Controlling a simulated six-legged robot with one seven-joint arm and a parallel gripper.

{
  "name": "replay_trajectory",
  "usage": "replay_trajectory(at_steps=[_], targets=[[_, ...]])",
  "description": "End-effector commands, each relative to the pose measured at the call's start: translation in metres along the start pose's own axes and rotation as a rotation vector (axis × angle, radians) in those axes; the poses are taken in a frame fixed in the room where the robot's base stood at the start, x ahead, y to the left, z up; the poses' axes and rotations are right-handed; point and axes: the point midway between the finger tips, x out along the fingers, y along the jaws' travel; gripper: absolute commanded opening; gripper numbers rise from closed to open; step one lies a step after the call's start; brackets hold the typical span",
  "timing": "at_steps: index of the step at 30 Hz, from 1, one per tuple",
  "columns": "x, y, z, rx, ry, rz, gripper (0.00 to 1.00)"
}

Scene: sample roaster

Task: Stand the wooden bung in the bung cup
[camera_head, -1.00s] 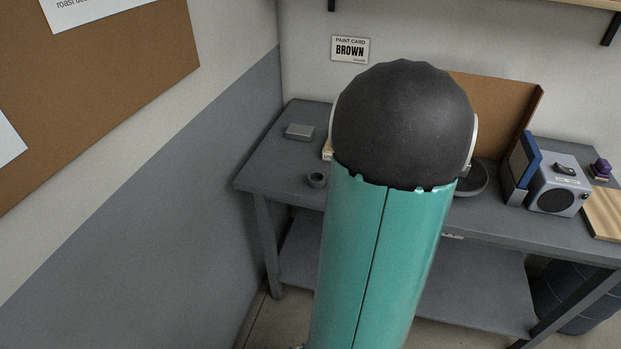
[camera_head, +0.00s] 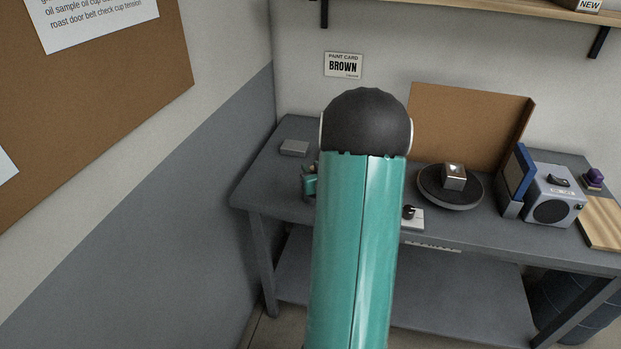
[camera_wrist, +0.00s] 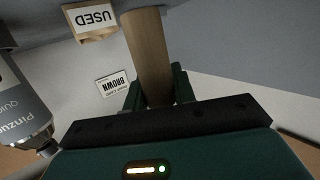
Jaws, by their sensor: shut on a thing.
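The wooden bung (camera_wrist: 148,55) is a pale brown cylinder in the wrist view. My gripper (camera_wrist: 158,88) is shut on it, with a dark green finger on each side. In the head view, a small teal part of my gripper (camera_head: 309,186) shows left of my arm, over the left part of the bench; the bung cannot be made out there. The bung cup is not visible now. A small dark cup stood near this spot in the earlier head frame, and my gripper and arm now cover that area.
On the grey bench (camera_head: 265,190) a small grey box (camera_head: 294,148) lies at the back left. A round dark disc (camera_head: 433,196) bears a metal block (camera_head: 454,177), before a brown panel (camera_head: 470,125).

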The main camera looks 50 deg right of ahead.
Motion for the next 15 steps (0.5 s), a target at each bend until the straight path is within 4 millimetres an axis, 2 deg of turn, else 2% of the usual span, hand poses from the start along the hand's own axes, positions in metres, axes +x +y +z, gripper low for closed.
replay_trajectory(at_steps=[4,9,15], targets=[[0.01,-0.004,0.009,0.0,-0.002,0.0,0.01],[0.014,-0.004,0.034,0.001,-0.003,0.0,0.01],[0.015,-0.003,0.036,-0.001,0.0,0.001,0.01]])
